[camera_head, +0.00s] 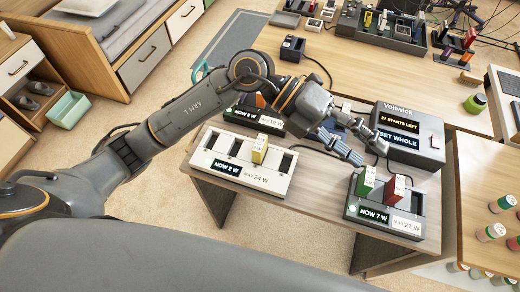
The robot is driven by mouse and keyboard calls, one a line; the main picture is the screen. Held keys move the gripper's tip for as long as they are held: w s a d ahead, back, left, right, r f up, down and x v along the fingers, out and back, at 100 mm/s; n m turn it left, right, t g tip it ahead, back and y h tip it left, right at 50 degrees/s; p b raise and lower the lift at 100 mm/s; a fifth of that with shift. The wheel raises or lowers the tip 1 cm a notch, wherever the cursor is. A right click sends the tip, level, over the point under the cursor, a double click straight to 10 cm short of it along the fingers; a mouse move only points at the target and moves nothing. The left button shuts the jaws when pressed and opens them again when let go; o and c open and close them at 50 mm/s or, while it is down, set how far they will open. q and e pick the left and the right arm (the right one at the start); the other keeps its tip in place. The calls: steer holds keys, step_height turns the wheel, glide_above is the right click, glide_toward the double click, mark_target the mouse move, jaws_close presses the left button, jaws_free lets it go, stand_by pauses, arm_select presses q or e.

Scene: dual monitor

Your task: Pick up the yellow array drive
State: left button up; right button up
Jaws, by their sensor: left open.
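A yellow array drive (260,148) stands upright in a slot of the white dock (206,157), on the left part of the small wooden table. The dock's display reads "NOW 2 W" and "MAX 24 W", and its other slots look empty. My left gripper (371,154) is open, with nothing seen between its fingers. It is above the table to the right of the yellow drive, between the white dock and the grey Voltwick box, clearly apart from the drive. My right gripper is not in view.
A dark dock (411,229) with a green drive (366,181) and a red drive (393,188) stands front right. Another dark dock (240,114) is partly hidden behind my left arm. The Voltwick box (412,126) stands at right. A larger desk (350,66) with gear lies behind.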

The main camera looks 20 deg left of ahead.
arm_select(q)
steer(key=w+a+f+t+y, duration=0.2)
steer(key=w+a+f+y, duration=0.2)
steer(key=a+f+y, duration=0.35)
steer(key=n+t+y, duration=0.1)
steer(key=n+y, duration=0.2)
steer(key=y, duration=0.3)
glide_above(260, 143)
steer(key=f, duration=0.8)
steer(key=shift+w+a+f+p, duration=0.15)
steer(key=shift+w+a+p, duration=0.05)
steer(key=shift+a+p, duration=0.2)
steer(key=f, duration=0.1)
steer(key=f+p, duration=0.1)
steer(key=f, duration=0.2)
steer(key=shift+s+d+f, duration=0.2)
steer(key=shift+d+f, duration=0.15)
steer(key=shift+f, duration=0.3)
jaws_close()
